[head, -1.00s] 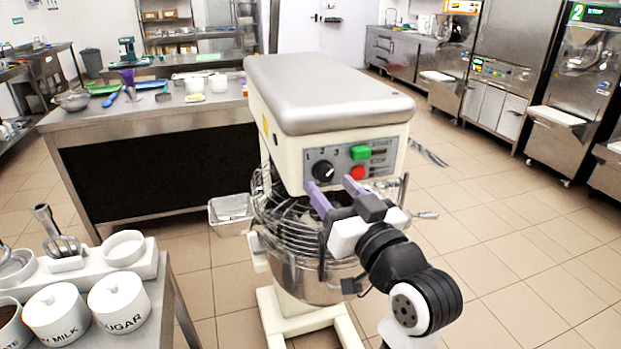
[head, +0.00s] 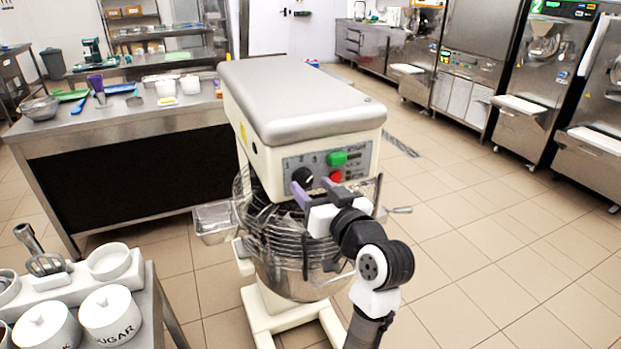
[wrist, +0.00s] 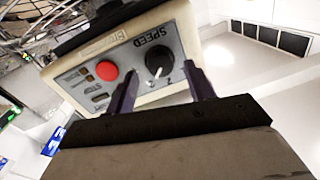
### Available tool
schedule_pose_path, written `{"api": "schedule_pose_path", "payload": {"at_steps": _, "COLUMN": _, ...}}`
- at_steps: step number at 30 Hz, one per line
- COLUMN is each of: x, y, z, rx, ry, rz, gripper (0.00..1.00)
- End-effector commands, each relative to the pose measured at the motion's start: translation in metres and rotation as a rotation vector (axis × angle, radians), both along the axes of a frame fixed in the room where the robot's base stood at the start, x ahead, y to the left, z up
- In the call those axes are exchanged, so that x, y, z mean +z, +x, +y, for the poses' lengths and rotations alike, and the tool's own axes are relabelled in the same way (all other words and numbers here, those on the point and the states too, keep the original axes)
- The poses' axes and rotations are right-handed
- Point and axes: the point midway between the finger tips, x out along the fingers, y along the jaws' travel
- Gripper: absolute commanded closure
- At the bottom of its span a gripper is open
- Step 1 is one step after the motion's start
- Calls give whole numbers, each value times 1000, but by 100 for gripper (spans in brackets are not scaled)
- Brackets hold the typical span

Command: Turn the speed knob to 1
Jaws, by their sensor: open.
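The speed knob (head: 302,176) is a round black dial on the grey control panel of the mixer (head: 300,100). In the wrist view the knob (wrist: 158,60) shows with a white pointer line, beside the word SPEED, which appears upside down. A digit 2 is near the pointer; the other digits cannot be read there. My gripper (head: 313,190) is open, its purple fingers in front of the panel just below the knob. In the wrist view the two fingertips (wrist: 160,80) stand apart, on either side of the knob's near edge. I cannot tell whether they touch it.
A green button (head: 337,158) and a red button (head: 337,176) sit right of the knob. The wire guard and bowl (head: 300,265) are below. A counter (head: 120,128) stands behind left, and a table with jars (head: 108,312) at front left. The floor at right is clear.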

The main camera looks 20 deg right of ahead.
Motion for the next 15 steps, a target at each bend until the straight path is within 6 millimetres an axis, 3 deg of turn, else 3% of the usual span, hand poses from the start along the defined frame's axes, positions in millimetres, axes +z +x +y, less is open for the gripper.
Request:
{"api": "schedule_pose_path", "payload": {"at_steps": 6, "x": 1, "y": 17, "z": 3, "rx": 1, "ry": 0, "rz": 0, "gripper": 46}}
{"api": "schedule_pose_path", "payload": {"at_steps": 15, "x": 0, "y": 19, "z": 3, "rx": 1, "ry": -1, "rz": 0, "gripper": 48}}
